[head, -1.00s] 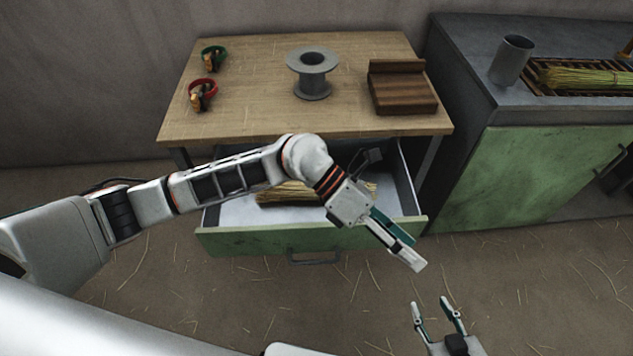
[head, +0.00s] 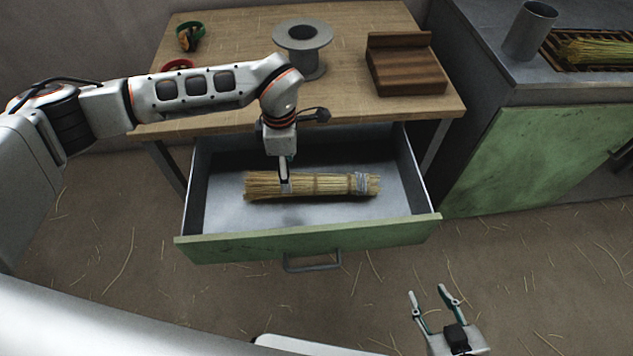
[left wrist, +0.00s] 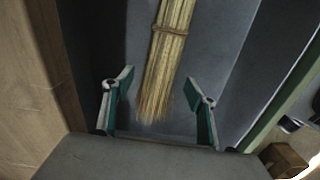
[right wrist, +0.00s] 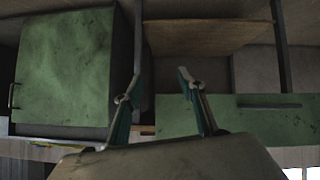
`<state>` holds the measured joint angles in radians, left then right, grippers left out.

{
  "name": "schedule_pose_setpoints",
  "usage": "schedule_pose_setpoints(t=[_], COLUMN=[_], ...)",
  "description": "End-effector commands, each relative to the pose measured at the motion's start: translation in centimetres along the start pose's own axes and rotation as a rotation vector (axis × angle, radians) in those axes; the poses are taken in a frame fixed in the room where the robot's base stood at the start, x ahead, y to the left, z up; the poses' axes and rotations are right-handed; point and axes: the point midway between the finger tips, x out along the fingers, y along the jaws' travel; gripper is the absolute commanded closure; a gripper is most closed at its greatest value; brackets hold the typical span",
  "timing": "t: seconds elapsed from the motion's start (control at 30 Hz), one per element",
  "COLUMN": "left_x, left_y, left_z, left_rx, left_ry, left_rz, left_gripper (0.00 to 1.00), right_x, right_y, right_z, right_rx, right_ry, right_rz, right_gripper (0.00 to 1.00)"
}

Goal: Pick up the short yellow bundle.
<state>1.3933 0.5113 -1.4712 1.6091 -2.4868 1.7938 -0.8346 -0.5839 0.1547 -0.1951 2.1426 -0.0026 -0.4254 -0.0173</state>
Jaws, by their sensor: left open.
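A yellow straw bundle (head: 330,185) lies lengthwise in the open drawer, with a tie round its middle and a grey wrap near its right end. In the left wrist view the bundle (left wrist: 172,60) runs up between the fingers. My left gripper (head: 285,185) points down over the bundle's left part. It is open, one finger on each side of the bundle's near end, and not closed on it. I cannot tell how far down the fingertips reach. My right gripper (head: 427,291) is open and empty, low in front of the drawer; its fingers also show in the right wrist view (right wrist: 158,74).
The green-fronted drawer (head: 310,240) is pulled out from a wooden table (head: 235,40). On the table are a grey spool (head: 303,62), a brown wooden block (head: 405,70) and green and red rings. A counter at right holds a metal cup (head: 530,32) and greenish straw (head: 600,50).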

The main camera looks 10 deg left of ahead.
Motion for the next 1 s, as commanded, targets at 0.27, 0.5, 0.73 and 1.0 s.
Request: schedule_pose_setpoints(t=[0.27, 0.5, 0.73, 1.0], left_x=[3.8, 5.1, 5.0, 5.0], left_y=[-0.3, -0.1, 0.0, 0.0], left_z=[0.1, 0.2, 0.2, 0.1], left_rx=[0.000, 0.000, 0.000, -0.001], left_ry=[0.000, -0.003, -0.003, -0.003], left_rz=[-0.010, -0.001, 0.001, 0.000], left_gripper=[0.43, 0.43, 0.66, 0.85], right_x=[0.0, 0.1, 0.3, 0.4], right_y=[-0.9, -1.0, -0.7, -0.5], right_z=[0.7, -0.3, -0.7, -0.6], right_rx=[0.009, 0.007, 0.003, 0.003], right_ry=[-0.008, 0.011, 0.018, 0.017], right_rz=[-0.016, -0.018, -0.014, -0.011], right_gripper=[0.60, 0.60, 0.60, 0.60])
